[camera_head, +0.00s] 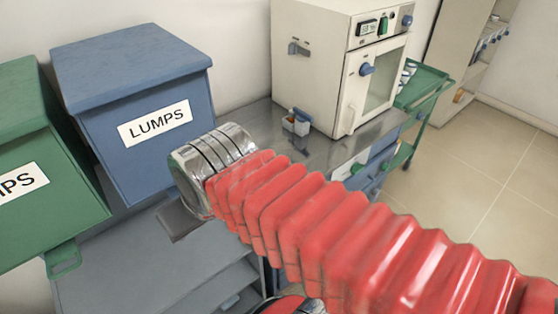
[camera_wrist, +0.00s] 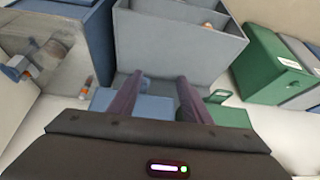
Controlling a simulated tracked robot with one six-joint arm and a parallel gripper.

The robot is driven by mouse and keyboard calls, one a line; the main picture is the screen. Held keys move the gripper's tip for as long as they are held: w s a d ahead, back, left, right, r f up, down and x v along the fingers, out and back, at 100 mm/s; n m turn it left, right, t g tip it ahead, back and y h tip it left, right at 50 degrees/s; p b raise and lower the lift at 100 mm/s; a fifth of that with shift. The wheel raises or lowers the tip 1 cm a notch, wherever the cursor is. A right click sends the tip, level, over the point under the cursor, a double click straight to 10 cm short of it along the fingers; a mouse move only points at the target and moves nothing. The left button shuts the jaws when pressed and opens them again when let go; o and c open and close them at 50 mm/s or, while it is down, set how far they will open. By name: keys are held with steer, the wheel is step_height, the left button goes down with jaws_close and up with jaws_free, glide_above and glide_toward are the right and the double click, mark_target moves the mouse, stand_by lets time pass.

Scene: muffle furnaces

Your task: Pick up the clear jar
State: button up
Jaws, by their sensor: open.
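My gripper (camera_wrist: 161,82) shows in the wrist view as two dark purple fingers spread apart with nothing between them. A small pale cylinder with orange on it (camera_wrist: 87,88) stands left of the fingers, apart from them; it may be the clear jar, but it is too small to be sure. My gripper is hidden in the head view.
A white furnace (camera_head: 325,75) stands on the metal bench (camera_head: 250,118). A blue bin labelled LUMPS (camera_head: 130,90) and a green bin (camera_head: 40,130) stand at left. A green trolley (camera_head: 425,88) is at right. A grey open box (camera_wrist: 165,50) lies beyond my fingers.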

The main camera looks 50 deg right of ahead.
steer(key=o, duration=0.9)
steer(key=w+d+m, duration=0.2)
steer(key=m, duration=0.1)
steer(key=w+d+m, duration=0.3)
steer(key=m, duration=0.1)
steer(key=w+d+m, duration=0.2)
steer(key=w+m, duration=0.1)
steer(key=m, duration=0.1)
steer(key=shift+d+r+g, duration=0.15)
steer(key=shift+d+g, duration=0.2)
steer(key=shift+g, duration=0.05)
steer(key=shift+c, duration=0.2)
steer(key=m, duration=2.6)
glide_toward(280, 149)
steer(key=s+a+r, duration=0.2)
steer(key=a, duration=0.1)
steer(key=shift+w+a+r+h, duration=0.1)
steer(key=shift+a+r+h, duration=0.1)
steer(key=shift+h, duration=0.1)
steer(key=shift+f, duration=0.15)
steer(key=x, duration=0.8)
steer(key=shift+f, duration=0.25)
